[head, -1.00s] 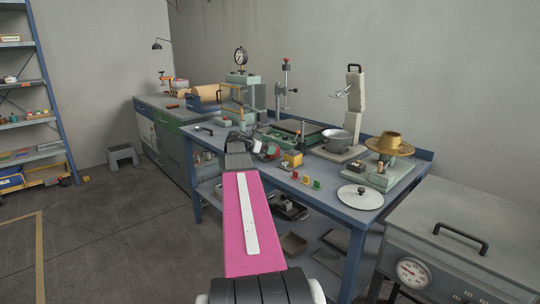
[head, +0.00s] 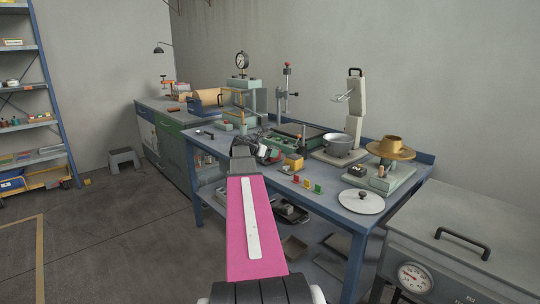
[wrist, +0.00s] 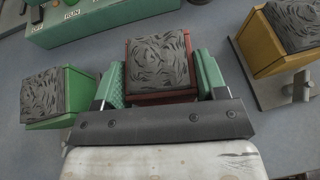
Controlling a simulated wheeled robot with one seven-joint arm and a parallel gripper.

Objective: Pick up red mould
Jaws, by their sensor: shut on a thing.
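The red mould (wrist: 162,92) is a red block with a dark, grooved top, in the middle of the wrist view. My gripper (wrist: 161,76) has green-padded fingers closed on its left and right sides. In the head view my gripper (head: 262,151) is over the blue bench, and the red mould is mostly hidden by it. I cannot tell whether the mould touches the bench. A green mould (wrist: 72,105) is to its left, and a yellow mould (wrist: 268,52) to its right; the yellow one also shows in the head view (head: 293,163).
A green control box (wrist: 100,20) lies just beyond the red mould. Small coloured pieces (head: 308,184) and a round white lid (head: 361,202) are on the bench (head: 335,215) to the right. A grey bowl (head: 338,147) stands behind.

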